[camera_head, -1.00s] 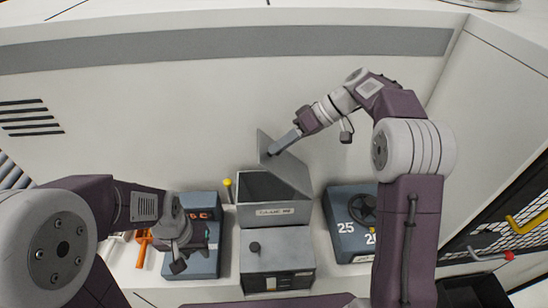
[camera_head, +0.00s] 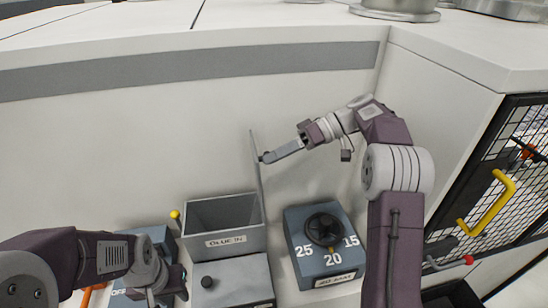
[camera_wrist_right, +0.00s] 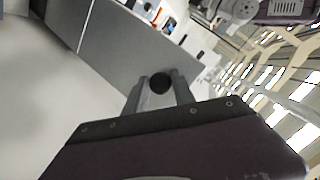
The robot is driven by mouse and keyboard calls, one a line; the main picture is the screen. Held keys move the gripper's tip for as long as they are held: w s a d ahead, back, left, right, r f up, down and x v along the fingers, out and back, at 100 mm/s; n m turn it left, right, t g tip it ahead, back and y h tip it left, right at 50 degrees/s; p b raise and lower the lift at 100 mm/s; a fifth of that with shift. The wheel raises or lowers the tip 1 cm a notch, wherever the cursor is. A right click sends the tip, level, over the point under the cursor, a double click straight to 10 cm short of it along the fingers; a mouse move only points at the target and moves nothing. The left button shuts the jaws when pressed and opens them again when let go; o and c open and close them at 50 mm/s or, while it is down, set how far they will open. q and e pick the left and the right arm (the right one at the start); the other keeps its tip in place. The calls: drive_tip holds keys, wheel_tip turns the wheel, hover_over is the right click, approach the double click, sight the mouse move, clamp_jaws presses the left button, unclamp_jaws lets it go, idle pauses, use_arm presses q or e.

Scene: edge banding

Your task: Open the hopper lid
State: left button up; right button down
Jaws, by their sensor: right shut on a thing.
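The grey hopper (camera_head: 232,243), labelled "GLUE IN", stands against the back wall with its top open and its inside showing. Its lid (camera_head: 256,165) stands about upright along the hopper's right side. My right gripper (camera_head: 266,157) is shut on the lid's dark round knob, close against the lid's right face. In the right wrist view the knob (camera_wrist_right: 160,84) sits between the two fingers, with the grey lid plate (camera_wrist_right: 130,45) behind it. My left gripper (camera_head: 172,290) hangs low at the left in front of a blue box; its fingers are too small to judge.
A blue dial box (camera_head: 318,270) with a black knob stands right of the hopper. A mesh door with a yellow handle (camera_head: 487,204) is at the right.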

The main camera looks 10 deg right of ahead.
use_arm(q)
drive_tip(key=shift+d+f, duration=0.1)
drive_tip(key=shift+d, duration=0.05)
use_arm(e)
drive_tip(key=shift+d+f, duration=0.25)
drive_tip(key=shift+f, duration=0.15)
drive_tip(key=c, duration=1.1)
unclamp_jaws()
use_arm(q)
drive_tip(key=shift+w, duration=0.2)
use_arm(e)
drive_tip(key=shift+o, duration=0.2)
drive_tip(key=shift+w, duration=0.25)
use_arm(q)
drive_tip(key=shift+s, duration=0.1)
use_arm(e)
drive_tip(key=shift+s+r, duration=0.15)
drive_tip(key=shift+r, duration=0.05)
